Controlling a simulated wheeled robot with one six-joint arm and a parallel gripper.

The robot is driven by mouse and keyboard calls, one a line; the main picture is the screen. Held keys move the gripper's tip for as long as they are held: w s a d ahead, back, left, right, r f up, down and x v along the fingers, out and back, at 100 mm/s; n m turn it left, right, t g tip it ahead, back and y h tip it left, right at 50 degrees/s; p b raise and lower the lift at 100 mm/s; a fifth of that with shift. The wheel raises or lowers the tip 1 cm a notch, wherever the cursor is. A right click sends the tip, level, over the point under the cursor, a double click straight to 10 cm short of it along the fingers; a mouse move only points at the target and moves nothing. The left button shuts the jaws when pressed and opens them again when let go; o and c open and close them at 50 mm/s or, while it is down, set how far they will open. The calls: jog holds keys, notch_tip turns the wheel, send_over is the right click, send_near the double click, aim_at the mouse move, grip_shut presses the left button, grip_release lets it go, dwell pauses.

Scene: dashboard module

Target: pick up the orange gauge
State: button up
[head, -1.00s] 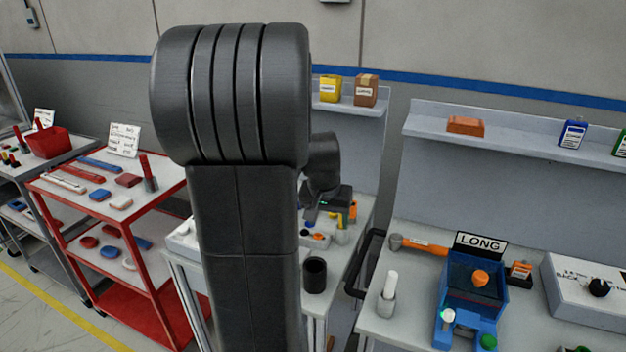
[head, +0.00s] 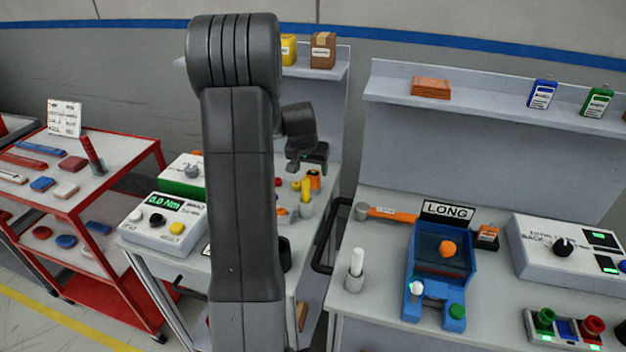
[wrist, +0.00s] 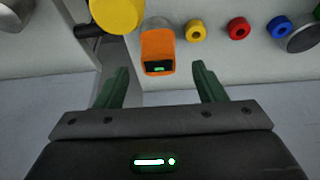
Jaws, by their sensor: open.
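The orange gauge (wrist: 158,52) shows in the wrist view as an orange block with a small dark display on its near end. It lies just beyond and between the fingertips of my gripper (wrist: 159,74), which is open with nothing between its green fingers. In the head view an orange piece with a dark part, likely this gauge (head: 314,180), stands on the middle bench below my wrist.
In the wrist view a yellow round part (wrist: 117,14) sits close to the gauge's left. Yellow, red and blue rings (wrist: 238,28) lie to its right. In the head view the right bench holds a blue fixture (head: 425,285) and another orange-and-black block (head: 488,236).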

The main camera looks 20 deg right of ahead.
aim_at(313, 174)
jog(key=shift+p+x, duration=0.75)
jog(key=shift+x, duration=1.95)
jog(key=shift+d+r, duration=0.1)
jog(key=c, duration=1.1)
